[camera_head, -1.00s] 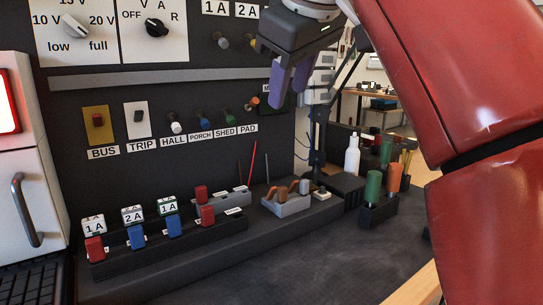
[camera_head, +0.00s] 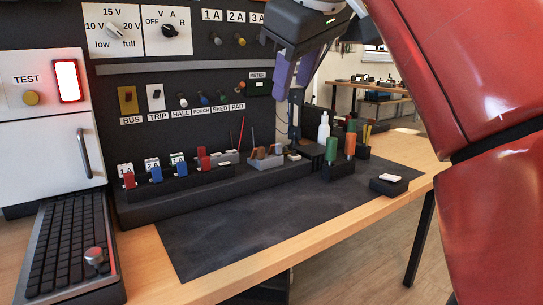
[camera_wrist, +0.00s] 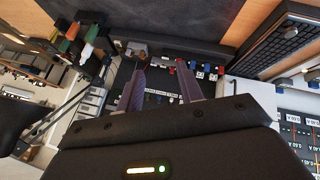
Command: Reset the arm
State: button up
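My gripper (camera_head: 296,68) hangs from my red arm in the upper middle of the head view, in front of the wiring panel (camera_head: 190,120). Its two purple fingers are apart, with nothing visible between them. In the wrist view the gripper (camera_wrist: 162,88) also shows its fingers spread and empty. The panel carries a BUS switch (camera_head: 127,99), a TRIP switch (camera_head: 156,97), several coloured plugs and two dials. My gripper touches none of these that I can see.
A black mat (camera_head: 250,225) lies mostly clear on the wooden table. A keyboard (camera_head: 70,245) and a white cabinet (camera_head: 45,155) stand at left. Coloured fuse blocks (camera_head: 156,174) line the shelf. A green cylinder (camera_head: 331,150) and a small dark box (camera_head: 389,186) are at right.

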jog(key=d+f+m, duration=0.5)
jog(key=d+f, duration=0.4)
jog(key=f, duration=0.5)
jog(key=s+d+f+m, duration=0.1)
jog(key=s+f, duration=0.3)
jog(key=f, duration=0.4)
jog(key=s+d+f+m+g+h, duration=0.1)
jog(key=s+f+m, duration=0.1)
jog(key=f, duration=0.7)
jog(key=s+d+f+m, duration=0.1)
jog(key=s+f+m, duration=0.1)
jog(key=s+f, duration=0.3)
notch_tip(320, 180, down, 4)
jog(key=shift+s+r+h, duration=0.1)
jog(key=shift+s+h, duration=0.25)
jog(key=shift+h, duration=0.05)
